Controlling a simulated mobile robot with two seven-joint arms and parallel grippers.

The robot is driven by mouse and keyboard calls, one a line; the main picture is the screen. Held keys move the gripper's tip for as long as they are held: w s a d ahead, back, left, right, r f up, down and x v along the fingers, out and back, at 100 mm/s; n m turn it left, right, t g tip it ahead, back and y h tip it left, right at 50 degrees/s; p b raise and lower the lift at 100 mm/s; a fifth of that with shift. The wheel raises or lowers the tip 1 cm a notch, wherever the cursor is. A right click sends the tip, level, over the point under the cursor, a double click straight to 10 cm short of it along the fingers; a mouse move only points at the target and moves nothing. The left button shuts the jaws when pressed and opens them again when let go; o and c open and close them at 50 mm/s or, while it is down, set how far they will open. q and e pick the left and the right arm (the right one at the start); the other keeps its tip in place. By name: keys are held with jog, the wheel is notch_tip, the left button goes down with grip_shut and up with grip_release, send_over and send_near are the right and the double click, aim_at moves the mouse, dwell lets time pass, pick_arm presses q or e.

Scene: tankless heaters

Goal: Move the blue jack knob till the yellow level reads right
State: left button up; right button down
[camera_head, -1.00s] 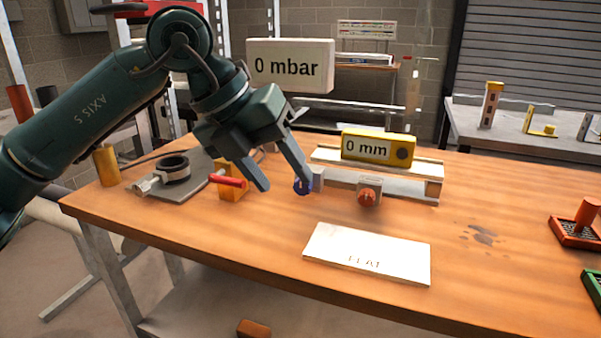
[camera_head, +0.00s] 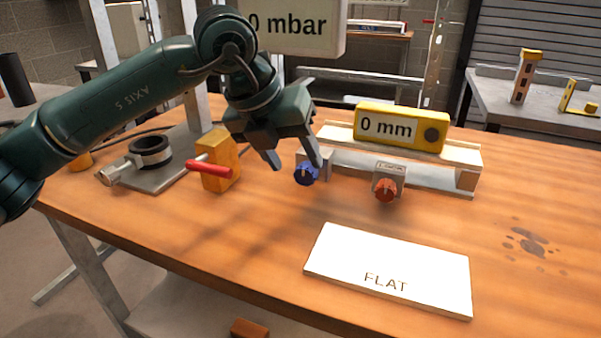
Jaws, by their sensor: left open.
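The blue jack knob (camera_head: 307,174) sits on a small grey block at the left front of a pale rail (camera_head: 465,156). The yellow level (camera_head: 400,127) lies on the rail and reads "0 mm". My left gripper (camera_head: 298,166) is open, its fingers pointing down. One finger is close to the blue knob and the other is left of it; I cannot tell whether they touch it. A white card (camera_head: 390,268) marked "FLAT" lies on the wooden table in front. My right gripper is not in view.
A red-orange knob (camera_head: 385,190) stands right of the blue one on its own grey block. A yellow block with a red lever (camera_head: 216,165) and a grey plate with a black ring (camera_head: 150,152) are at left. A "0 mbar" sign (camera_head: 292,25) hangs behind.

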aim_at(303, 174)
pick_arm(q)
jog(key=shift+x, duration=2)
jog(key=shift+c, duration=0.4)
jog(key=c, duration=0.9)
